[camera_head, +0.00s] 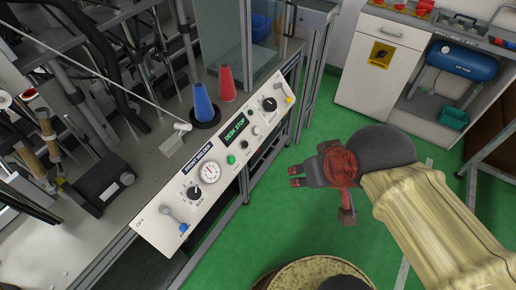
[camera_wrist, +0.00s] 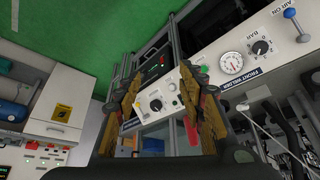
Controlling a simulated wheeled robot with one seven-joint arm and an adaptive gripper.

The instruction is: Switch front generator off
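The long white control panel (camera_head: 152,222) runs diagonally along the bench edge in the head view. It carries a lever with a blue end (camera_head: 183,227) near "OFF", a black knob (camera_head: 194,193), a round gauge (camera_head: 210,172), a green "DESK STOP" display (camera_head: 234,128), a far black knob (camera_head: 269,104) and a yellow-tipped lever (camera_head: 289,99). I cannot read a generator label. My gripper (camera_head: 295,176) is open and empty, over the floor to the right of the panel. In the wrist view, a panel knob (camera_wrist: 156,104) shows between the spread fingers.
A blue cone (camera_head: 204,103) and a red cone (camera_head: 227,84) stand behind the panel. Welding gear and rods crowd the bench at left. A white cabinet (camera_head: 381,62) with a blue tank (camera_head: 461,62) stands at back right. Green floor (camera_head: 345,116) is free between.

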